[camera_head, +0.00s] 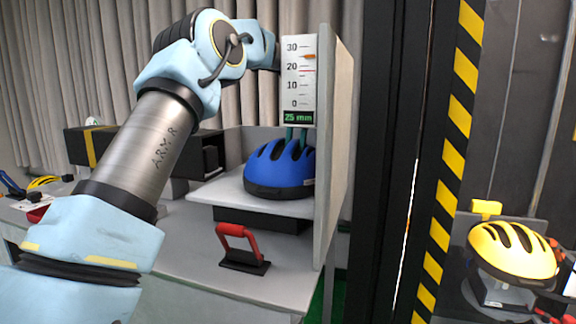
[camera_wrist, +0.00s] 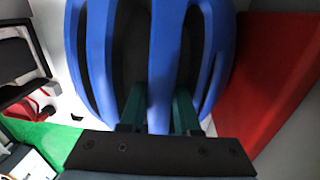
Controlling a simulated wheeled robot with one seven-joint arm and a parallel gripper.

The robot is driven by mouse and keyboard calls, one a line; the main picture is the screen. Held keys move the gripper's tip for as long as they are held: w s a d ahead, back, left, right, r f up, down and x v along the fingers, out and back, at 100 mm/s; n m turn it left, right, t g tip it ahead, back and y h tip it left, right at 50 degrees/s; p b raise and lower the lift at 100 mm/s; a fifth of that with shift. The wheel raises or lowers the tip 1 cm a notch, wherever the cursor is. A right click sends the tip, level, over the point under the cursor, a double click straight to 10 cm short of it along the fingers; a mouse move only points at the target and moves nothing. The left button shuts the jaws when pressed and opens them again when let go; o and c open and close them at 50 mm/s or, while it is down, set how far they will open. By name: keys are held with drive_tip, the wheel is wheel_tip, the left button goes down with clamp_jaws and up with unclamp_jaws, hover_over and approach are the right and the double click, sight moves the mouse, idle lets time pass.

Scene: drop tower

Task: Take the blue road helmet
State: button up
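The blue road helmet (camera_head: 280,168) sits upright on a white shelf (camera_head: 222,192) in the head view. It fills the upper middle of the wrist view (camera_wrist: 163,60), with dark vents between its blue ribs. My gripper (camera_head: 296,138) is directly above the helmet, its teal fingers pointing down at its top. In the wrist view, the fingers (camera_wrist: 160,108) stand apart, one on each side of the central rib, and reach the vents. Whether they press on the rib cannot be told. The fingertips are partly hidden.
A tall panel (camera_head: 335,130) stands close right of the helmet, with a scale (camera_head: 299,75) reading 25 mm above. A red handle (camera_head: 240,245) stands in front of the shelf. A yellow helmet (camera_head: 512,250) is at far right, past a striped post (camera_head: 447,195).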

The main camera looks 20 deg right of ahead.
clamp_jaws()
drive_tip(key=shift+r, duration=0.1)
idle(0.4)
